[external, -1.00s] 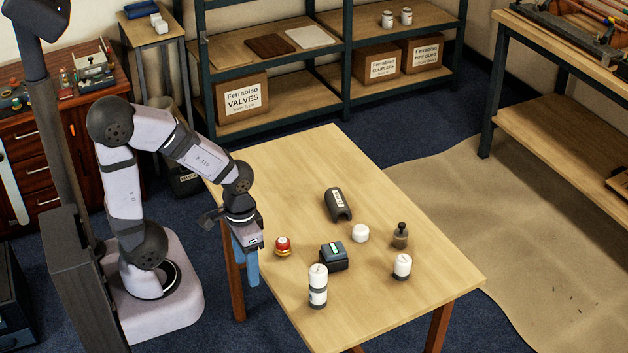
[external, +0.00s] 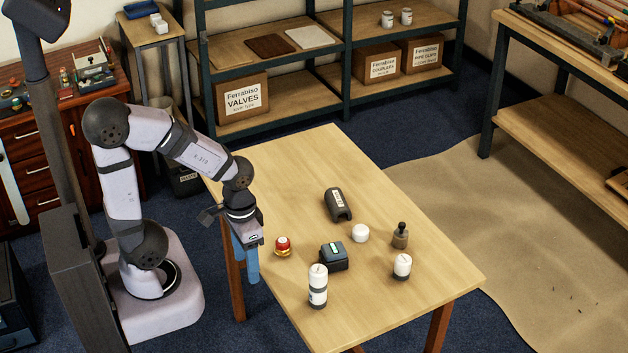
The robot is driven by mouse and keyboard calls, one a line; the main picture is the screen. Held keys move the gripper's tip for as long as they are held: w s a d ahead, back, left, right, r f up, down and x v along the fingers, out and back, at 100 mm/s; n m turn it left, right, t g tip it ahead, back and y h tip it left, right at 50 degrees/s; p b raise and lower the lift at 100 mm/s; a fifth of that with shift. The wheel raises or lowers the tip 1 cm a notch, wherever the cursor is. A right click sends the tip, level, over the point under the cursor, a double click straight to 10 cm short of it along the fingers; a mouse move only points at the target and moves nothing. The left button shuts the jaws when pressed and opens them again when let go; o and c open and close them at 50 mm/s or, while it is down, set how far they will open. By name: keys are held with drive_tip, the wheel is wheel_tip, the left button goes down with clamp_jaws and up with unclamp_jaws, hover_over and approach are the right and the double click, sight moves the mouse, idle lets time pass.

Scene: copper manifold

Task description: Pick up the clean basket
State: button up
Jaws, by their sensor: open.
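I cannot make out anything that is clearly a basket in the external view. My gripper (external: 248,268) has blue fingers and points down at the left edge of the wooden table (external: 300,170). It is open, with nothing seen between its fingers. On the table, to its right, are a red and brass part (external: 282,246), a dark blue boxy device (external: 333,256), a white cylinder with grey bands (external: 317,286), and a shorter white cylinder (external: 402,266).
A dark grey case (external: 337,204), a white round piece (external: 360,233) and a dark-knobbed part (external: 400,236) also stand on the table. Its back and right areas are clear. Shelving (external: 345,60) stands behind. A blue tray (external: 140,9) lies on a side stand.

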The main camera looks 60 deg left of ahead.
sight(401, 233)
drive_tip(key=w+d+m+t+h+b, duration=0.2)
drive_tip(key=w+m+t+h+b, duration=0.3)
drive_tip(key=w+b, duration=1.35)
drive_tip(key=w+a+r+m+t+h+b, duration=0.1)
drive_tip(key=w+a+r+t+h, duration=0.3)
drive_tip(key=w, duration=0.7)
drive_tip(key=w+a+f+m+t+y+b, duration=0.15)
drive_tip(key=w+a, duration=0.35)
drive_tip(key=w, duration=0.6)
drive_tip(key=shift+h, duration=0.35)
wheel_tip(401, 233, down, 15)
drive_tip(key=shift+a+r, duration=0.1)
drive_tip(key=shift+r, duration=0.05)
drive_tip(key=shift+p+x, duration=1.45)
drive_tip(key=shift+x, duration=2.3)
drive_tip(key=shift+r, duration=0.1)
drive_tip(key=c, duration=1.1)
